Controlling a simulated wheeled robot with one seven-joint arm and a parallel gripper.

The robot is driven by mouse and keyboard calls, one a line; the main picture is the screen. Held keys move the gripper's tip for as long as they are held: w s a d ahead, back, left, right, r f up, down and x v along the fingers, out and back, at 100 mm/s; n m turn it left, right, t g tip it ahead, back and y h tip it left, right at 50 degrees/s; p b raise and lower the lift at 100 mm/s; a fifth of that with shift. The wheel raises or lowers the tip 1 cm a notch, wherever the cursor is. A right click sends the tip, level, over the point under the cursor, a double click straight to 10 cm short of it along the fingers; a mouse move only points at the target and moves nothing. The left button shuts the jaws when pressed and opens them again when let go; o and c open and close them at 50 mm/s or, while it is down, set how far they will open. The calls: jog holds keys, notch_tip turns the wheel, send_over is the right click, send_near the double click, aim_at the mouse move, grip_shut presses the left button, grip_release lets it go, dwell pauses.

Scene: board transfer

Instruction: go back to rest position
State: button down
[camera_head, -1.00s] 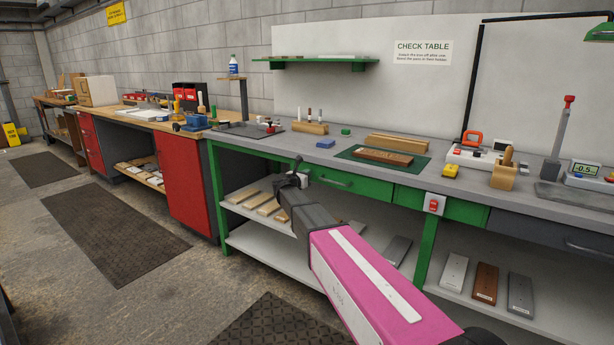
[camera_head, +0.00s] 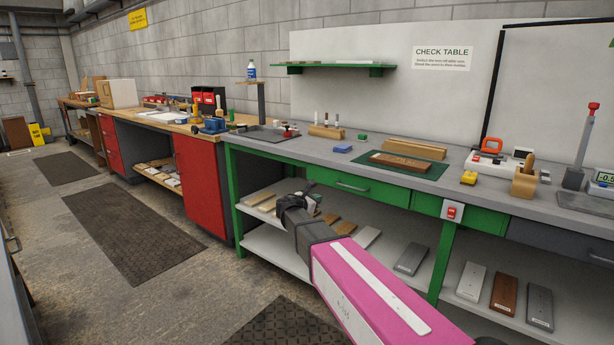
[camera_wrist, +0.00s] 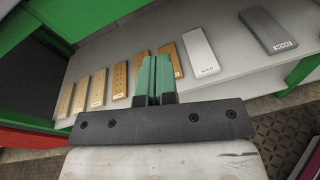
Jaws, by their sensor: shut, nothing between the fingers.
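My gripper shows in the wrist view (camera_wrist: 155,82) with its two green fingers together and nothing between them. In the head view my gripper (camera_head: 284,200) is at the end of my pink and grey arm, in front of the green check table's (camera_head: 440,262) open lower shelves. A wooden board (camera_head: 400,161) lies on a dark green mat (camera_head: 432,170) on the table top, apart from my gripper. Beyond the fingers in the wrist view, a shelf (camera_wrist: 225,80) holds a row of several wood boards (camera_wrist: 120,80), a white board (camera_wrist: 200,53) and a grey board (camera_wrist: 268,30).
The lower right shelf holds a white (camera_head: 471,281), a brown (camera_head: 504,292) and a grey board (camera_head: 540,307). A red cabinet (camera_head: 202,185) stands left of the table. The floor at left, with dark mats (camera_head: 140,230), is clear.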

jog(key=s+d+f+m+g+y, duration=0.2)
jog(key=s+d+f+m+g, duration=0.3)
jog(key=s+d+f+m, duration=0.4)
jog(key=s+d+f+m+g+y, duration=0.2)
jog(key=s+f+m+g+y, duration=0.1)
jog(key=s+m, duration=0.5)
jog(key=s+d+f+m+g+y, duration=0.3)
jog(key=s+f+m, duration=0.5)
jog(key=s, duration=0.5)
jog(key=g+y, duration=0.1)
jog(key=y, duration=0.1)
jog(key=shift+s+d+f+y, duration=0.3)
jog(key=shift+s+d+y, duration=0.05)
jog(key=shift+s+y, duration=0.05)
